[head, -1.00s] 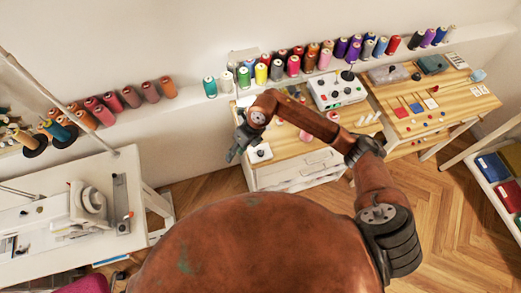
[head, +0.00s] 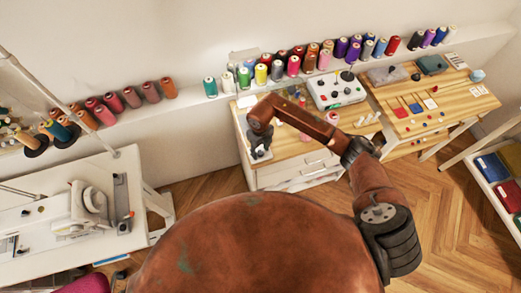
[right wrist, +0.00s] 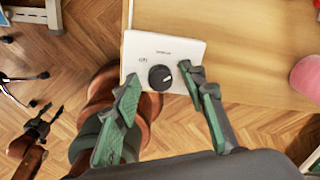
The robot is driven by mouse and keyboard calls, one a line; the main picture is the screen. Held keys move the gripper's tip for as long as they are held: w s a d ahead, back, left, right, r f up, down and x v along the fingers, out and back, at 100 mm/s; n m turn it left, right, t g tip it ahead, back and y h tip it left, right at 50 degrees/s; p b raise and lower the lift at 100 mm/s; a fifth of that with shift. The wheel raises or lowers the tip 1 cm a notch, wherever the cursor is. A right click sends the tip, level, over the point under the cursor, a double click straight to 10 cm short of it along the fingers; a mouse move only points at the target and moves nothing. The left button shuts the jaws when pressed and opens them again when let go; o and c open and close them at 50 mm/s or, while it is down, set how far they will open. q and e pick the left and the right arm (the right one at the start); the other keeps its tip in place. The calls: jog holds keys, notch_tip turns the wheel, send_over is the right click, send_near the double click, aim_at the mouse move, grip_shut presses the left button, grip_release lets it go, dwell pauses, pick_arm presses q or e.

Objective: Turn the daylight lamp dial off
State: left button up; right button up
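The daylight lamp dial is a round black knob (right wrist: 160,77) on a white control box (right wrist: 160,47) at the wooden table's edge, in the right wrist view. A small light mark shows on the knob; its exact setting is too small to read. My right gripper (right wrist: 159,80) is open, with one green finger on each side of the knob and no clear contact. In the head view my right gripper (head: 260,151) hangs over the box and hides most of it. A dark gripper with a brown link, seemingly my left (right wrist: 42,118), shows at lower left in the wrist view.
Thread spools (head: 293,66) line the wall ledge behind the table. A white box with knobs (head: 337,90) and pink items stand right of my right gripper. A sewing machine (head: 85,207) is on the white table at left. Wooden floor (head: 450,215) is free at right.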

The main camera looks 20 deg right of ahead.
jog(key=shift+c, duration=0.6)
grip_shut()
